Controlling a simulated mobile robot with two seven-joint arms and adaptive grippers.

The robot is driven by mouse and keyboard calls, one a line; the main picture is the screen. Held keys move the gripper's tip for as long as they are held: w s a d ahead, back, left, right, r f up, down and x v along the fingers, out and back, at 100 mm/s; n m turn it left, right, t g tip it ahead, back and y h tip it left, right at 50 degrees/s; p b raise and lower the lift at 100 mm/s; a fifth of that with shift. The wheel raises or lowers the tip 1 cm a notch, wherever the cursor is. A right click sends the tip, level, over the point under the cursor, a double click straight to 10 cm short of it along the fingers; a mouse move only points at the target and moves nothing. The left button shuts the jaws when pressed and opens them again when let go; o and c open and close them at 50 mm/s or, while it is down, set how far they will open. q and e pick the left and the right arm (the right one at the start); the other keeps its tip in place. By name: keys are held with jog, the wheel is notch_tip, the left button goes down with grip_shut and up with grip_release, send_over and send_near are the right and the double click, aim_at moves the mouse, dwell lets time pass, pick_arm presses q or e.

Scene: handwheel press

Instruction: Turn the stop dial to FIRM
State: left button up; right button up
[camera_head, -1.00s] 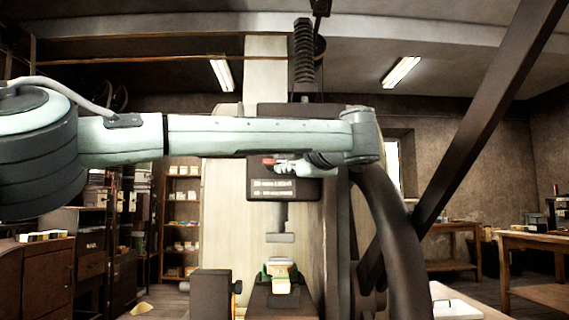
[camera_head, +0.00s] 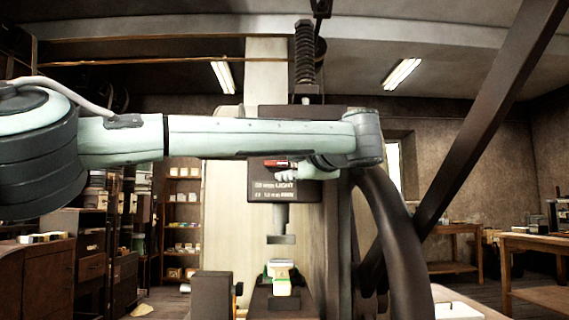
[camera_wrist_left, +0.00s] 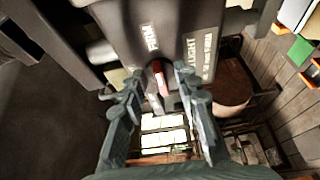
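The stop dial (camera_wrist_left: 160,80) shows as a red bar on the dark press head. It runs nearly up and down in the left wrist view, below the word FIRM (camera_wrist_left: 152,38). A plate reading LIGHT (camera_wrist_left: 192,50) is to its right. The red bar (camera_head: 274,162) also shows in the head view. My left gripper (camera_wrist_left: 158,86) is open, with its fingers on either side of the bar. A gap shows on the left; contact on the right is unclear. In the head view the left gripper (camera_head: 287,172) is partly hidden by my wrist. My right gripper is out of view.
The press ram (camera_head: 281,222) hangs below the press head (camera_head: 310,190). A small green and white item (camera_head: 281,275) sits beneath it. A dark curved wheel rim (camera_head: 398,240) and a diagonal beam (camera_head: 470,150) stand to the right. Shelves and benches are farther back.

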pick_arm(q)
jog(key=v, duration=1.1)
jog(key=shift+s, duration=0.25)
